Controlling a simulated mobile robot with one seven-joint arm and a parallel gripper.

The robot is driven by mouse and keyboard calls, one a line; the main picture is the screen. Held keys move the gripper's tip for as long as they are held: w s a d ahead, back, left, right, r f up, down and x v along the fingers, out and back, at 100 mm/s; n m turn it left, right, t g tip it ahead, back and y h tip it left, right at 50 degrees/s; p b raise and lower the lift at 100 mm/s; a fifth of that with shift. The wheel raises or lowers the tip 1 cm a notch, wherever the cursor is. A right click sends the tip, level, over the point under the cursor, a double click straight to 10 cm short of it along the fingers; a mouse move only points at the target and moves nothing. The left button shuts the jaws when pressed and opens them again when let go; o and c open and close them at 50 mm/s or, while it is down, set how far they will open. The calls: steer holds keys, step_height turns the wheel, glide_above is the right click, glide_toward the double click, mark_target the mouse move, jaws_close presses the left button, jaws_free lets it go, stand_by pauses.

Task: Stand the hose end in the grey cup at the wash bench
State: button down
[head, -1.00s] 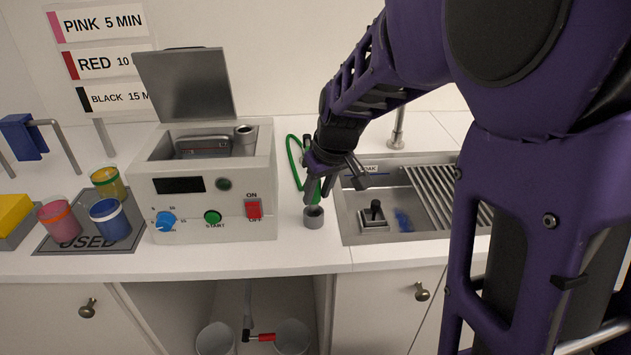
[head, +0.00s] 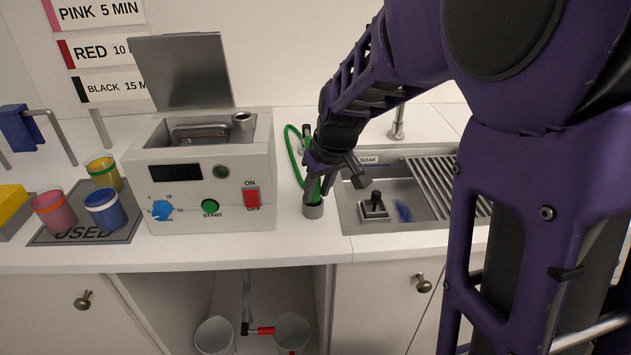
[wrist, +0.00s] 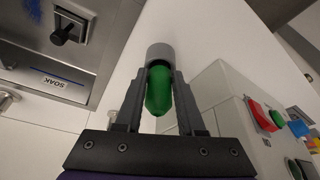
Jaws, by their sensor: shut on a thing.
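The grey cup (head: 313,212) stands on the white bench between the white machine and the sink. My gripper (head: 315,194) is directly above it, fingers pointing down, shut on the green hose end (wrist: 158,90). In the wrist view the green hose end sits between both fingertips (wrist: 160,88), and the grey cup (wrist: 160,52) is just past them, in line with it. The hose end's lower part appears to be at or inside the cup's mouth; how deep is hidden. The green hose (head: 291,150) loops up behind my gripper.
The white machine (head: 212,205) with its lid raised stands close on the left. The steel sink (head: 350,215), with a black-handled plug piece (head: 374,203), is close on the right. Pink, blue and yellow jars stand on the USED mat (head: 70,236). Bench front is clear.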

steer(key=shift+f+b, duration=0.35)
steer(key=shift+f, duration=0.15)
steer(key=shift+c, duration=2.2)
jaws_free()
steer(key=shift+r, duration=0.1)
